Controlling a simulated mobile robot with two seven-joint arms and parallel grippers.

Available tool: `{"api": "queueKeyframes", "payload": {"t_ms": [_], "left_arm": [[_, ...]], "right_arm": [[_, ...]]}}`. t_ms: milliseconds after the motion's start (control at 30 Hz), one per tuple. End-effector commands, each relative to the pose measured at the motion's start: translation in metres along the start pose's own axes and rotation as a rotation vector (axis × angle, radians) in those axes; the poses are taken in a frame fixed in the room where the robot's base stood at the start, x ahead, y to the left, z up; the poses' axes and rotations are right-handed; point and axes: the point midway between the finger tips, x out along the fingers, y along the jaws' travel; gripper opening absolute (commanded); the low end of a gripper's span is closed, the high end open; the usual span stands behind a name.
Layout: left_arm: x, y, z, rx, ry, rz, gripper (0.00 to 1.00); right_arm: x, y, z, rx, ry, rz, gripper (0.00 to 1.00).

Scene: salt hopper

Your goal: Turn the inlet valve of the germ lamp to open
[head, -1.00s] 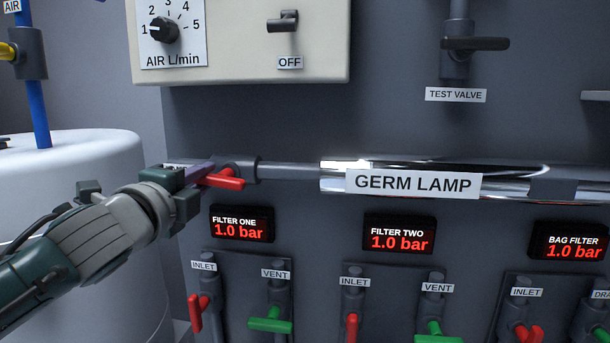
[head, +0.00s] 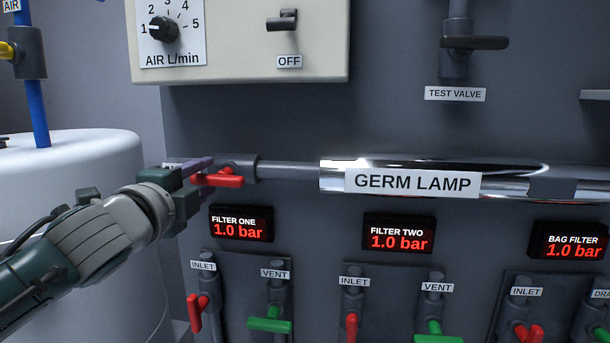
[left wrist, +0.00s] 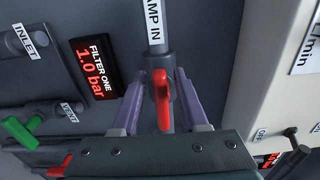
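The germ lamp is a shiny horizontal tube (head: 500,172) with a label on the wall in the head view. Its inlet valve, on the pipe at the tube's left, has a red handle (head: 222,181), lying about in line with the pipe. In the left wrist view the red handle (left wrist: 163,105) stands between my left gripper's two purple fingers, with gaps on both sides. A label ending in "AMP IN" (left wrist: 154,20) is on the pipe there. My left gripper (head: 204,168) is open around the handle. My right gripper is not in view.
Below are the filter one display (head: 241,223), the filter two display (head: 399,233) and several red and green valve handles. A beige control box (head: 240,60) hangs above. A white tank (head: 70,165) stands at the left.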

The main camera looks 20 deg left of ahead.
Motion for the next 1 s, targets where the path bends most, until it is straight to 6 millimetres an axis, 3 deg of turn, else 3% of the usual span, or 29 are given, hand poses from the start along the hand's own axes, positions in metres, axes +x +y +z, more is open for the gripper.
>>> {"api": "queueKeyframes", "payload": {"t_ms": [433,800,1000], "left_arm": [[-0.01,0.001,0.0,0.001,0.0,0.001,0.5],[-0.071,0.003,0.0,0.002,0.001,0.002,0.5],[-0.094,0.002,0.0,0.001,0.0,0.001,0.5]], "right_arm": [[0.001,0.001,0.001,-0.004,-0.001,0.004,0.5],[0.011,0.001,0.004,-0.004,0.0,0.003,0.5],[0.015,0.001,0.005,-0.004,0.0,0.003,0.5]]}}
